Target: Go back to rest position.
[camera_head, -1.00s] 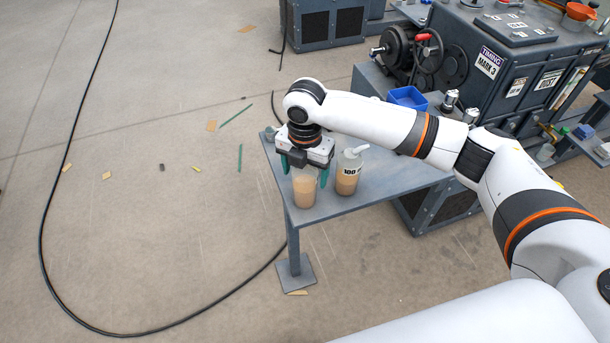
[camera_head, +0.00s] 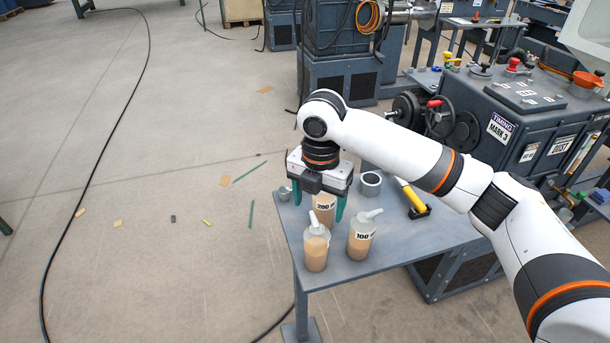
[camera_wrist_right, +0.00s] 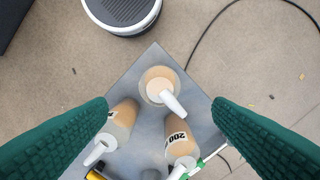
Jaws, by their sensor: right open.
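My right gripper (camera_head: 318,200) points down above the grey table's near-left corner, its two green fingers spread and empty. In the head view, the bottle marked 200 (camera_head: 323,212) shows between the fingers, its top hidden by the gripper. A capped bottle (camera_head: 316,252) stands in front, and the bottle marked 100 (camera_head: 361,240) is to its right. All three hold tan contents and stand upright. In the right wrist view, the fingers are wide apart, with the 200 bottle (camera_wrist_right: 180,146) and two others between and below them. My left gripper is out of view.
The grey table (camera_head: 420,238) also carries a grey ring-like part (camera_head: 371,183) and a yellow-handled tool (camera_head: 411,196) behind the bottles. A machine with a handwheel (camera_head: 440,117) stands behind my right arm. The floor left of the table is mostly open, with a black cable (camera_head: 88,183).

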